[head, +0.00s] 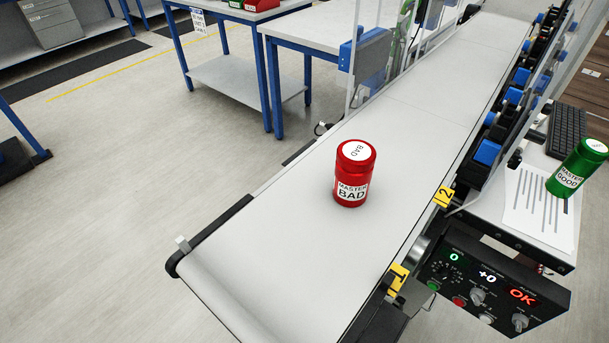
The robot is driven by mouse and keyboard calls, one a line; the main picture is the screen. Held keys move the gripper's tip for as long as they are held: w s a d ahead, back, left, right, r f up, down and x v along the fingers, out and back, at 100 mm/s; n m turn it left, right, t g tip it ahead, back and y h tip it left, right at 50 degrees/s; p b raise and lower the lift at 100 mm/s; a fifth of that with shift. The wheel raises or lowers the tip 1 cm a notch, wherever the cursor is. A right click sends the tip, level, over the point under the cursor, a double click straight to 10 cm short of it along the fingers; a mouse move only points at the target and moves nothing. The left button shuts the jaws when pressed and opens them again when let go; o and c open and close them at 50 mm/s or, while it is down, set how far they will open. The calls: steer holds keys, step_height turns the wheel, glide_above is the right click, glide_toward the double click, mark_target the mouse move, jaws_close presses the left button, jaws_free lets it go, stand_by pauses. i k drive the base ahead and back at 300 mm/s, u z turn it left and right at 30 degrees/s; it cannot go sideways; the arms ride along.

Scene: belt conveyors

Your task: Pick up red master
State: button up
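The red master (351,176) is a red can labelled "MASTER BAD", with a white "BAD" label on its lid. It stands upright on the pale belt of the conveyor (262,263), towards the belt's near end. Nothing touches it apart from the belt. My gripper is not in this view.
A green "MASTER GOOD" can (577,168) stands on a side shelf with a paper sheet (540,207) and a keyboard (566,130). A control box (491,285) is fixed at the conveyor's right. A clear panel rises behind the red can. Tables (315,32) stand behind; the left floor is open.

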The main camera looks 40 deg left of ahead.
mark_target(355, 161)
steer(key=u, duration=0.6)
steer(key=k, duration=1.7)
steer(key=u, duration=0.1)
